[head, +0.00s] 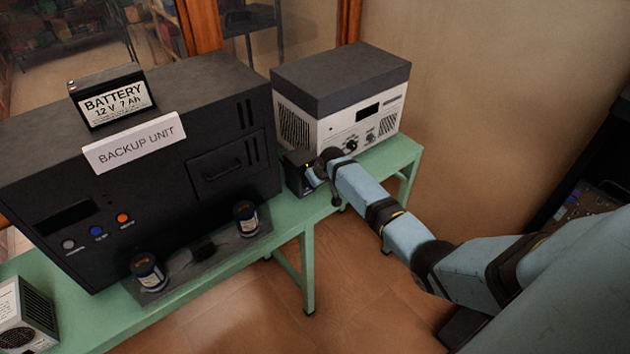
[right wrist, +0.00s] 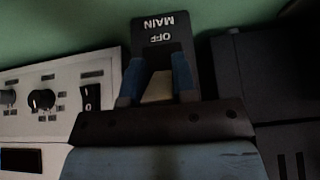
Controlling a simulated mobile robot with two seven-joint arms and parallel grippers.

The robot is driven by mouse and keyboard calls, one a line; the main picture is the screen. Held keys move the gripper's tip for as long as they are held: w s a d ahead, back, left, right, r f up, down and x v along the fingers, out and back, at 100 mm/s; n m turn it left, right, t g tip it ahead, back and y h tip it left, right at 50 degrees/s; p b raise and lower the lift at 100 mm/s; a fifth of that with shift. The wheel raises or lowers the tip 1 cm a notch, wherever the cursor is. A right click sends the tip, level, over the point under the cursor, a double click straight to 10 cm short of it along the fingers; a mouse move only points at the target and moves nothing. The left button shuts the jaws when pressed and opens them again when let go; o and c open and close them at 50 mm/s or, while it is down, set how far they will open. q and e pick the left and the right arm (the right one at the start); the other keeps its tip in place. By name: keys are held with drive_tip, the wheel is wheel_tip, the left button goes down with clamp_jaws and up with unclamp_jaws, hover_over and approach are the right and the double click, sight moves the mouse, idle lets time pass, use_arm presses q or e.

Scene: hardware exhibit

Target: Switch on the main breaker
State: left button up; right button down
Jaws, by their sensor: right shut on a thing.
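The main breaker is a small dark box (head: 297,176) on the green bench, between the black backup unit and the grey-topped device. In the right wrist view its black face (right wrist: 162,32) carries the words OFF and MAIN, upside down. My right gripper (head: 316,170) reaches it from the right. Its two blue-padded fingers (right wrist: 157,82) are at the breaker's front, shut on its handle. A pale tan piece shows between the fingers; the handle itself is mostly hidden by them. My left gripper is not in view.
The backup unit (head: 215,115), with a battery (head: 112,97) and a sign (head: 134,142) on top, stands left of the breaker. The grey-topped device (head: 340,75) stands close on its right.

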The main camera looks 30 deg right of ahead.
drive_tip(key=c, duration=0.9)
unclamp_jaws()
drive_tip(key=shift+r, duration=0.1)
drive_tip(key=v, duration=1.3)
drive_tip(key=shift+s+a+r, duration=0.1)
drive_tip(key=shift+s+r, duration=0.1)
drive_tip(key=shift+r, duration=0.05)
drive_tip(key=s+a+f+n+t, duration=0.2)
drive_tip(key=s+a+f, duration=1.1)
drive_tip(key=s, duration=0.3)
drive_tip(key=s+a+t+y, duration=0.1)
drive_tip(key=s+a, duration=0.2)
drive_tip(key=s, duration=0.2)
drive_tip(key=s+a+t, duration=0.1)
drive_tip(key=s+a, duration=0.3)
drive_tip(key=s, duration=0.2)
drive_tip(key=s+a+t+y, duration=0.1)
drive_tip(key=s+a, duration=0.3)
drive_tip(key=s, duration=0.1)
drive_tip(key=shift+s+r+y, duration=0.2)
drive_tip(key=shift+r+y, duration=0.05)
drive_tip(key=shift+y, duration=0.05)
